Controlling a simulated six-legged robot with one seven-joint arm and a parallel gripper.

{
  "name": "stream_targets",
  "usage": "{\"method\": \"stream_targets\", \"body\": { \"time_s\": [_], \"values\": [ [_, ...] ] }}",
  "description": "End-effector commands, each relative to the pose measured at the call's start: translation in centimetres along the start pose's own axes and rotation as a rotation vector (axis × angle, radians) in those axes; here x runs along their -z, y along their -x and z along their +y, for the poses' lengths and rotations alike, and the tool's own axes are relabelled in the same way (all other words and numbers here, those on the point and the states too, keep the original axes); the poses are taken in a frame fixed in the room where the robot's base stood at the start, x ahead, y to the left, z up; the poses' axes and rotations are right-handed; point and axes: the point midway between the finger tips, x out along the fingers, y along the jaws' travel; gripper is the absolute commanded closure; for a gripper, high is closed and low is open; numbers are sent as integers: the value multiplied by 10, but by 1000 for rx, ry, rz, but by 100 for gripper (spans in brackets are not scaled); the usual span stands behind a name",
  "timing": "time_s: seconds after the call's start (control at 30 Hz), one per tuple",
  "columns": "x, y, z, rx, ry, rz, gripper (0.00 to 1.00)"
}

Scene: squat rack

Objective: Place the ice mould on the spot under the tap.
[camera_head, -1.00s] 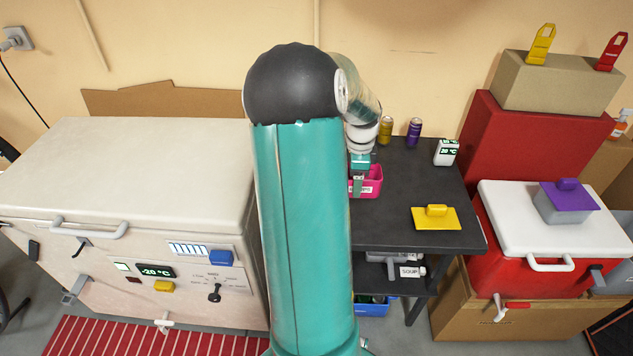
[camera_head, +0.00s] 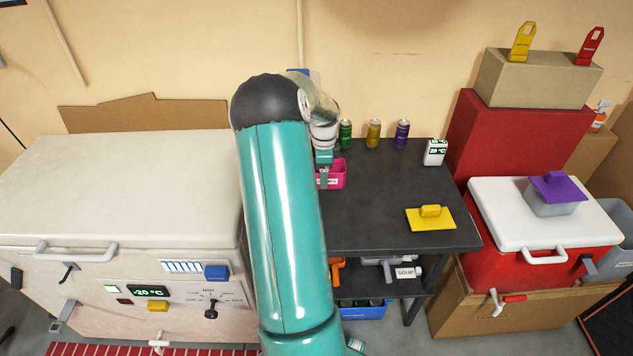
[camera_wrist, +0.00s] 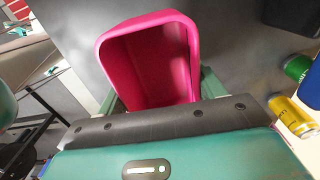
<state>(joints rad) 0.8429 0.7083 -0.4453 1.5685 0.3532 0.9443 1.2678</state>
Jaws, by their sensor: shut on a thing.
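A pink open-topped box (camera_head: 338,174) with a white label is at the left part of the dark table in the head view; I take it for the ice mould, but the label is too small to read. In the wrist view the pink box (camera_wrist: 185,22) fills the space between my teal fingers, and its inside looks empty. My gripper (camera_head: 323,174) is shut on the box; its fingers also show at the box's sides in the wrist view (camera_wrist: 160,92). Whether the box touches the table is unclear. No tap or spot under it is visible.
Green (camera_head: 345,134), yellow (camera_head: 374,133) and purple (camera_head: 402,134) cans stand at the table's (camera_head: 375,205) back edge, near a white display (camera_head: 435,152). A yellow lid (camera_head: 430,218) lies at front right. A white chest freezer (camera_head: 130,185) stands left. The table's middle is clear.

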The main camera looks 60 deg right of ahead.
Motion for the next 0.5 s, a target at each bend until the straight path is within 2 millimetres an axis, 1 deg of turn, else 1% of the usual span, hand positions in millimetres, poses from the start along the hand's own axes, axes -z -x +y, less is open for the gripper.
{"method": "stream_targets", "body": {
  "time_s": [0.03,0.1,0.2,0.37,0.5],
  "values": [
    [-3,-12,-7,-3,0,1,61],
    [-8,-23,-17,-1,0,1,61],
    [-13,-34,-26,0,0,0,61],
    [-18,-43,-34,0,1,0,61],
    [-19,-62,-35,-3,0,0,61]
  ]
}}
